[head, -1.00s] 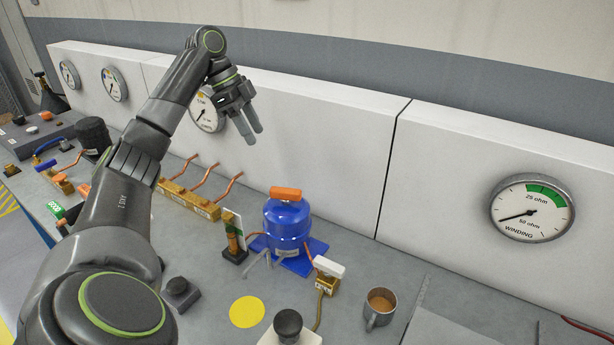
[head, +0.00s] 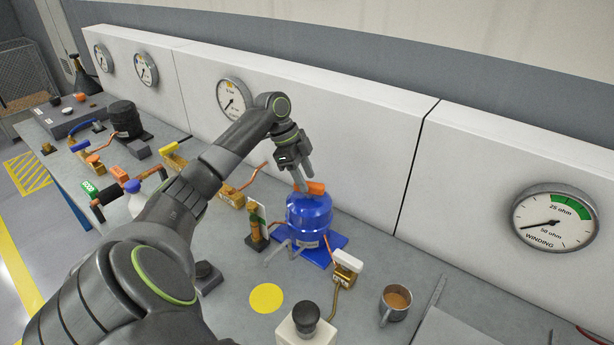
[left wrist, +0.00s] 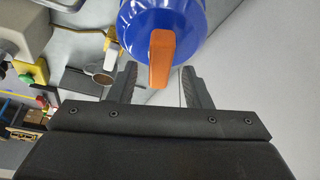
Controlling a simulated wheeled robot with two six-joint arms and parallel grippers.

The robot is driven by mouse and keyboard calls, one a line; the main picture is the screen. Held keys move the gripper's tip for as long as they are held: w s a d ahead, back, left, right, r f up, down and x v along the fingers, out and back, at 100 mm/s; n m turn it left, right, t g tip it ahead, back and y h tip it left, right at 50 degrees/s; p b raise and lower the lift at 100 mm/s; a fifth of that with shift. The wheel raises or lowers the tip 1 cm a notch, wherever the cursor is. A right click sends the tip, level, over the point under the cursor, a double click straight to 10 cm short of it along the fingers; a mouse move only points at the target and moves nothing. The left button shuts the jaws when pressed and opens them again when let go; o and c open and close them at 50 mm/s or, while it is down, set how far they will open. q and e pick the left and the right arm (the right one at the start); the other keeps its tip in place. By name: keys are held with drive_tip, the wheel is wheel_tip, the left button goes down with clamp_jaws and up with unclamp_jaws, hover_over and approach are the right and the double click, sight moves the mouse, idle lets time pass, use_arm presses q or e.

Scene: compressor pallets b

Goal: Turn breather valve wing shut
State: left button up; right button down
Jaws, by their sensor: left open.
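The breather valve wing looks to be the orange bar (head: 312,188) on top of the blue compressor pot (head: 309,216). In the left wrist view the orange wing (left wrist: 162,58) stands out from the blue pot (left wrist: 162,16) and points down between my fingers. My left gripper (head: 302,185) is above the pot in the head view, beside the wing. In the left wrist view the left gripper (left wrist: 160,84) is open, one finger on each side of the wing, with gaps showing. Contact does not show. My right gripper is in neither view.
The pot stands on a blue plate (head: 330,241). A brass valve with a white handle (head: 348,261), a mug (head: 396,303) and a black knob on a white box (head: 306,316) are nearby. A white panel with gauges (head: 556,217) stands behind the bench.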

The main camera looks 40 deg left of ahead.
use_arm(q)
drive_tip(key=shift+x, duration=0.9)
drive_tip(key=shift+c, duration=0.4)
clamp_jaws()
drive_tip(key=shift+w+r+m+g+h+b, duration=0.15)
drive_tip(key=shift+m+g, duration=0.3)
drive_tip(key=shift+m, duration=0.7)
drive_tip(key=shift+f+m+g+h+b, duration=0.15)
drive_tip(key=shift+m+g, duration=0.3)
drive_tip(key=shift+m, duration=0.7)
drive_tip(key=shift+r, duration=0.1)
drive_tip(key=shift+o, duration=0.4)
unclamp_jaws()
